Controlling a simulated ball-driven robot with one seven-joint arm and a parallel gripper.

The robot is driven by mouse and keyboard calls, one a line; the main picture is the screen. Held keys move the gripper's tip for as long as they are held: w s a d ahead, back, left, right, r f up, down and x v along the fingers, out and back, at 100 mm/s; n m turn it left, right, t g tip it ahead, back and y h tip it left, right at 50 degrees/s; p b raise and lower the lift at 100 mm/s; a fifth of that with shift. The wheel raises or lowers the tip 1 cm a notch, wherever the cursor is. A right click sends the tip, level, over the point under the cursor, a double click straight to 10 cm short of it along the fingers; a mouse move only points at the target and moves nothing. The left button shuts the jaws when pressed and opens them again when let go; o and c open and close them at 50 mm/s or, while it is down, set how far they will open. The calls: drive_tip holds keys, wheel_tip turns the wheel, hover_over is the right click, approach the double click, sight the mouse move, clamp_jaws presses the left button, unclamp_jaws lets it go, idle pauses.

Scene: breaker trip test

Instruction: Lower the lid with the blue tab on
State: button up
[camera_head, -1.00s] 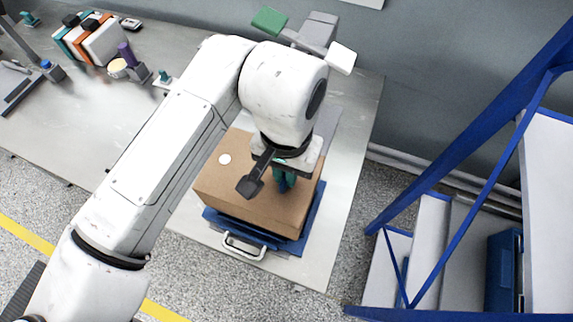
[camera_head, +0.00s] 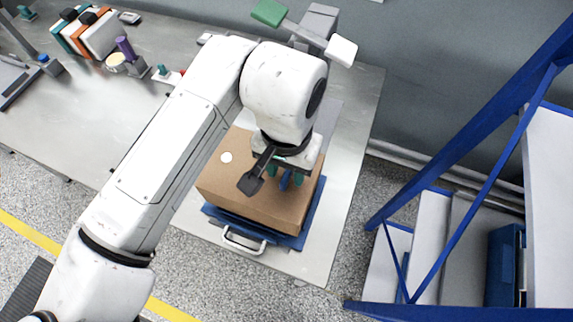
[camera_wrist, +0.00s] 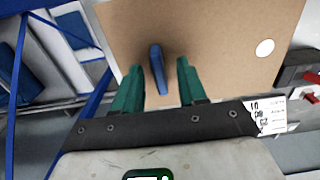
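The lid (camera_head: 215,180) is a flat brown panel with a white disc near its left side. It appears to lie level on top of a brown box (camera_head: 255,213), as seen in the head view. The blue tab (camera_head: 284,182) stands up from the lid; it also shows in the wrist view (camera_wrist: 158,70). My gripper (camera_head: 285,174) is above the lid with its green fingers apart, one on each side of the blue tab. In the wrist view, gaps show between the tab and both fingers (camera_wrist: 160,88). My wrist hides part of the lid's far side.
The box sits on a blue base (camera_head: 313,215) with a metal handle (camera_head: 242,241), near the table's (camera_head: 340,200) front edge. A post with green and white paddles (camera_head: 312,30) stands behind. A blue-framed rack (camera_head: 470,135) is at the right. Several small items occupy the table's far left.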

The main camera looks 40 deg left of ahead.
drive_tip(key=shift+r, duration=0.1)
wheel_tip(320, 180, up, 11)
drive_tip(key=shift+f+b, duration=0.2)
drive_tip(key=shift+b, duration=0.25)
idle(0.6)
